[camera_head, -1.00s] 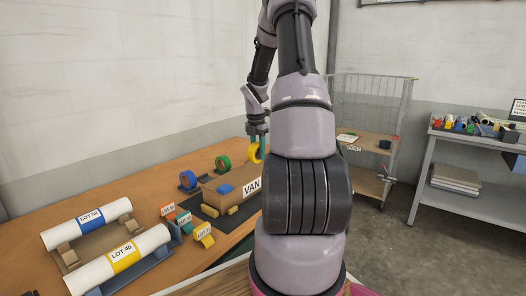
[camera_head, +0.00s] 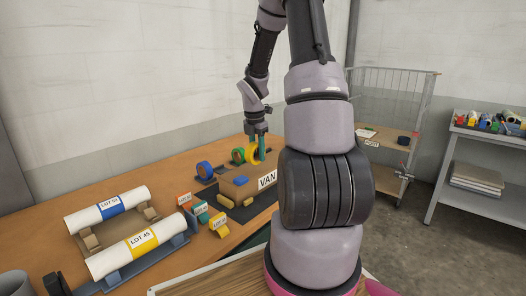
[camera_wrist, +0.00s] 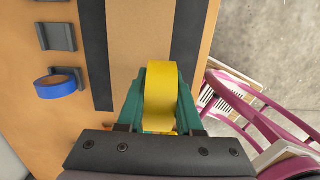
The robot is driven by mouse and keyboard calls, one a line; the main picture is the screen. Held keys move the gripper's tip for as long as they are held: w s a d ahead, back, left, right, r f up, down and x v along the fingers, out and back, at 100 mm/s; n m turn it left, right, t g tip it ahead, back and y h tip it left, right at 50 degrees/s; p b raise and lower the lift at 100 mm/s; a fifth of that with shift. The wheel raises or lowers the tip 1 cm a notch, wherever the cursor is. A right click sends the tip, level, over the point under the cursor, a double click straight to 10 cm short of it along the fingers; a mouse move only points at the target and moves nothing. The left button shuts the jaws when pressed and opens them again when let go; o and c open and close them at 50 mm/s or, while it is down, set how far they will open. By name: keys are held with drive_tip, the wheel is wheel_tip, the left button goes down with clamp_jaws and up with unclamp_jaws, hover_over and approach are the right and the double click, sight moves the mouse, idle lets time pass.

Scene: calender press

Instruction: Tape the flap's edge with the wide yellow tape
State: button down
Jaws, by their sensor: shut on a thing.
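In the wrist view, the roll (camera_wrist: 160,92) sits between the teal fingers. Brown cardboard (camera_wrist: 138,40) with dark strips on both sides lies beyond it. I cannot tell whether the roll touches the cardboard. The flap's edge cannot be made out.
An empty holder (camera_wrist: 57,37) shows in the wrist view. White rolls lie on cradles (camera_head: 148,260) at the left. A wire cage trolley (camera_head: 397,125) stands beyond the bench.

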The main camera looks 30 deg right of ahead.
sight(258, 162)
drive_tip(key=a, duration=0.1)
drive_tip(key=s+a, duration=0.1)
drive_tip(key=shift+a, duration=0.35)
drive_tip(key=shift+f, duration=1.7)
drive_tip(key=shift+f, duration=0.25)
drive_tip(key=shift+w+d, duration=0.1)
drive_tip(key=shift+d, duration=0.05)
drive_tip(key=shift+w+d, duration=0.15)
drive_tip(key=shift+d, duration=0.3)
drive_tip(key=shift+d, duration=0.15)
drive_tip(key=shift+w+d, duration=0.2)
drive_tip(key=shift+d, duration=0.25)
drive_tip(key=shift+d, duration=0.15)
drive_tip(key=shift+w+d+f, duration=0.1)
drive_tip(key=shift+w+d, duration=0.05)
drive_tip(key=shift+d, duration=0.25)
